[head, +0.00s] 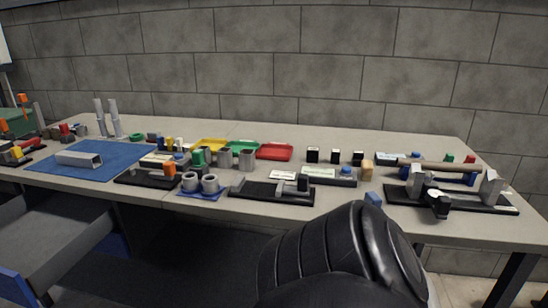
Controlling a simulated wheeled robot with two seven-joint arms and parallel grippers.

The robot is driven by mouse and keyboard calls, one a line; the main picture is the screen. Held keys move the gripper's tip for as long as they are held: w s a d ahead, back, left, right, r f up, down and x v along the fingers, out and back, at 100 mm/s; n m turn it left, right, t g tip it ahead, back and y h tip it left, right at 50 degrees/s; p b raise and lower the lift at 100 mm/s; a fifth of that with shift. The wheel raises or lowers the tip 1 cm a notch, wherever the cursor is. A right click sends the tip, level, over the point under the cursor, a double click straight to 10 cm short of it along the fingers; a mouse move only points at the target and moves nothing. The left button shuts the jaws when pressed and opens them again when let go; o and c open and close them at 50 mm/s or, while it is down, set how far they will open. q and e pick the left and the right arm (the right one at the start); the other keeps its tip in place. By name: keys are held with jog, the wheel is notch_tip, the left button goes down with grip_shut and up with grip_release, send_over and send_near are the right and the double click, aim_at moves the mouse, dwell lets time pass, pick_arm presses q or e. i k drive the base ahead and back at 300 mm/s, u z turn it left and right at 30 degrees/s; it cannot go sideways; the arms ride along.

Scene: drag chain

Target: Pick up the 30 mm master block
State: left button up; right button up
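No block can be read as the 30 mm master block; any markings are too small. Small dark blocks with pale tops stand in a row at the back of the table: a left one (312,155), a middle one (335,157) and a right one (357,158). A tan block (367,170) stands just in front of the right one. A small blue block (373,199) sits at the table's front edge. Neither of my grippers is in view. A black ribbed link of my arm fills the bottom centre, in front of the table.
The long table (420,230) runs along a block wall. A black fixture with two grey supports and a bar (450,167) stands at right. A black-based gauge stand (270,190) lies front centre. Yellow, green and red trays (274,151) are behind it. A blue mat (120,155) lies left.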

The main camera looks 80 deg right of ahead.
aim_at(335, 154)
jog(key=z, duration=2.55)
jog(key=k, duration=0.35)
jog(key=u, duration=3.1)
jog(key=i, duration=0.1)
jog(key=z, duration=1.9)
jog(key=i, duration=0.7)
jog(key=z, duration=0.7)
